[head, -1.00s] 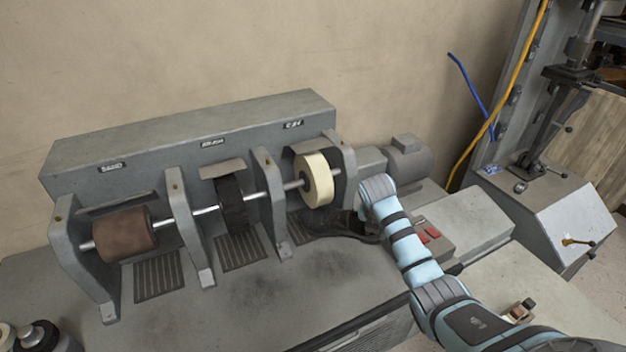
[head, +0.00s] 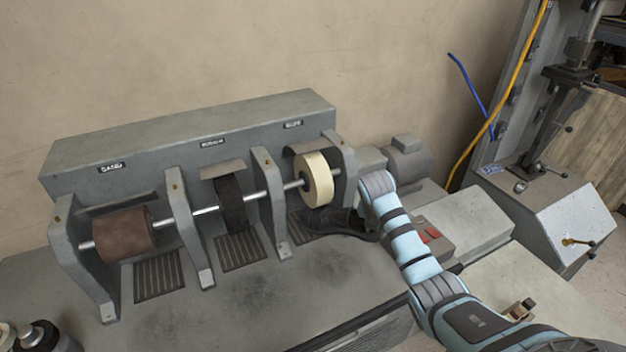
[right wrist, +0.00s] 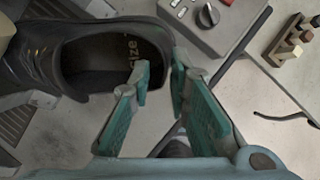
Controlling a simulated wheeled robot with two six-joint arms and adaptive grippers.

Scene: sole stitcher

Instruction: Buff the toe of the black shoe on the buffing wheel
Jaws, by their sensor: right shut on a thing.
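The black shoe (head: 340,222) is under and just in front of the cream buffing wheel (head: 318,180), below the right-hand label of the machine. Its toe is partly hidden at the wheel, and I cannot tell whether it touches. In the right wrist view the shoe's opening (right wrist: 100,50) faces the camera, with the heel to the right. My right gripper (right wrist: 160,78) is shut on the shoe's heel rim, one finger inside the opening and one outside. In the head view my right arm hides most of the gripper.
A brown sanding drum (head: 125,235) and a black brush wheel (head: 231,203) share the shaft, between grey brackets (head: 268,205). A motor (head: 408,160) and a box with red switches (head: 430,235) stand to the right. The front bench top (head: 260,305) is clear.

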